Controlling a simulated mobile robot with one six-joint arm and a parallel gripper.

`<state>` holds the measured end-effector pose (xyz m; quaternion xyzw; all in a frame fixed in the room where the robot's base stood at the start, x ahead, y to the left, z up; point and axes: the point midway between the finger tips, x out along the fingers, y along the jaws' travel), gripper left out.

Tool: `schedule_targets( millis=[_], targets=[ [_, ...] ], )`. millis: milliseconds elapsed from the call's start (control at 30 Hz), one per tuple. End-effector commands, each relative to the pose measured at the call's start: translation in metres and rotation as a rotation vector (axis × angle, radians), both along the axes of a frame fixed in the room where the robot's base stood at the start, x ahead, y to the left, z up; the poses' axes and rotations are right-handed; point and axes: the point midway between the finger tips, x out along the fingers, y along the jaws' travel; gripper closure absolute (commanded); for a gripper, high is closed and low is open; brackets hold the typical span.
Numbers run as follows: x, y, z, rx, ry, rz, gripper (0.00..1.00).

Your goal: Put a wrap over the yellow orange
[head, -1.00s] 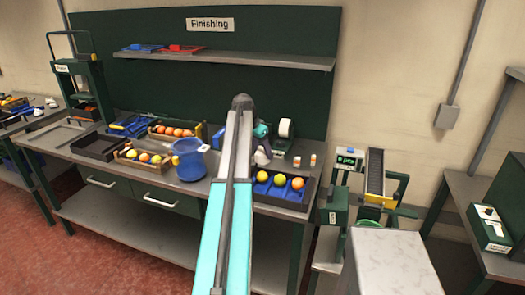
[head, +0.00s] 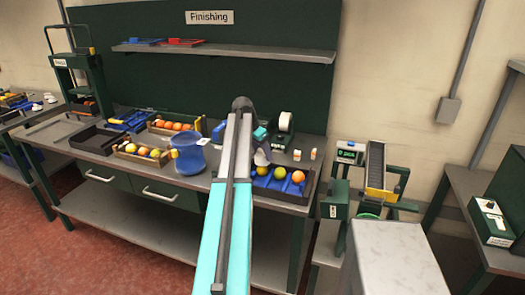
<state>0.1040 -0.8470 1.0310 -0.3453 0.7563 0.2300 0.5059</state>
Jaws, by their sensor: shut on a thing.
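A dark tray (head: 308,190) with blue inserts holds three fruits in a row at the bench's right end. The left fruit (head: 262,171) is yellow-orange and shaded, the middle one (head: 280,173) is yellow-green, and the right one (head: 298,176) is orange. My gripper (head: 261,158) is mostly hidden behind my own arm, just above and behind the left fruit. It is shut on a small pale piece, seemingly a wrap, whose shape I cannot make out. Whether it touches the fruit cannot be told.
A blue tub (head: 189,158) stands left of my arm. Fruit crates (head: 140,163) and a black tray (head: 97,139) are farther left. A white roll dispenser (head: 284,126) and two small bottles (head: 314,154) stand behind the fruit tray. A shelf (head: 230,55) runs above.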

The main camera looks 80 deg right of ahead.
Motion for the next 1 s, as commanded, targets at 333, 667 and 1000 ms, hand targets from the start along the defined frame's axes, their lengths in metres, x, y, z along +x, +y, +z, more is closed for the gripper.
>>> schedule_targets(
  millis=[333, 667, 1000],
  targets=[
    [0.000, 0.000, -0.025, 0.001, 0.000, 0.000, 0.67],
    [-0.001, 0.000, -0.043, 0.000, 0.000, -0.001, 0.67],
    [-0.001, -0.001, -0.047, 0.000, 0.000, -0.001, 0.67]
  ],
)
